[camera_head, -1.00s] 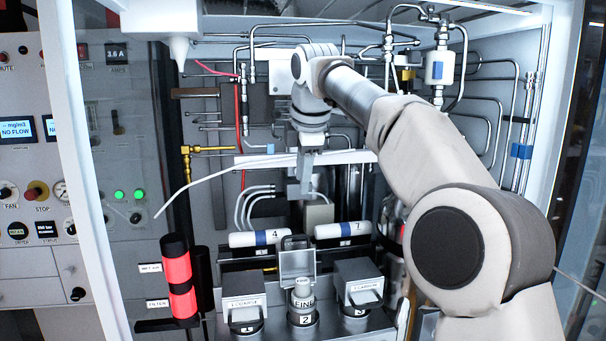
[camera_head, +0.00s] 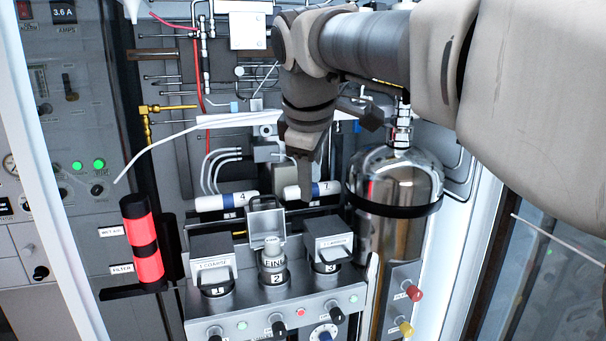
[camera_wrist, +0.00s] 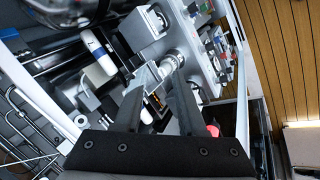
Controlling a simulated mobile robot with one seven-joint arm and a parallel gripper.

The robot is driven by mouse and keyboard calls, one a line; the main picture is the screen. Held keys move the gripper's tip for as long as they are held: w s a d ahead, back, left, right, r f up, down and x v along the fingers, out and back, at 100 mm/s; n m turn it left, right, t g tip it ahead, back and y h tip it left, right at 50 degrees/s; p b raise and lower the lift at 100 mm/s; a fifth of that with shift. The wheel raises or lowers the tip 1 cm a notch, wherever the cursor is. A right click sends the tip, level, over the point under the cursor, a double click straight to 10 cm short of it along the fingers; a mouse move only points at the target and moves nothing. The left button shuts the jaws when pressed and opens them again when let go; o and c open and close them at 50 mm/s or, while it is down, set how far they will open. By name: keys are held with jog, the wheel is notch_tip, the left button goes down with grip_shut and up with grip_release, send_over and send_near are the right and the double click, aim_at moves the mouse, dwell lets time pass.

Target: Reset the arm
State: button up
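My arm reaches in from the upper right in the head view, its wrist hanging down before the panel. My gripper (camera_head: 306,190) points downward in front of the white cylinder marked 7 (camera_head: 325,188) and hides part of it. In the wrist view my gripper (camera_wrist: 160,78) shows two dark fingers standing apart. I see nothing held between them. The vial marked FINE (camera_head: 272,256) stands upright at position 2, below and left of my gripper, under a raised lid (camera_head: 266,221).
Closed holders 1 (camera_head: 212,268) and 3 (camera_head: 328,250) flank the vial. A shiny metal tank (camera_head: 396,190) stands close on the right. A red-banded black cylinder (camera_head: 146,258) is at left. Pipes and a thin white hose (camera_head: 165,140) cross the back panel.

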jog(key=s+d+f+m+b, duration=0.2)
jog(key=s+d+f+m, duration=0.4)
jog(key=s+f, duration=0.4)
jog(key=s+d+f+m+b, duration=0.1)
jog(key=s+d+f+m, duration=0.6)
jog(key=s+f, duration=0.4)
jog(key=shift+m+b, duration=0.4)
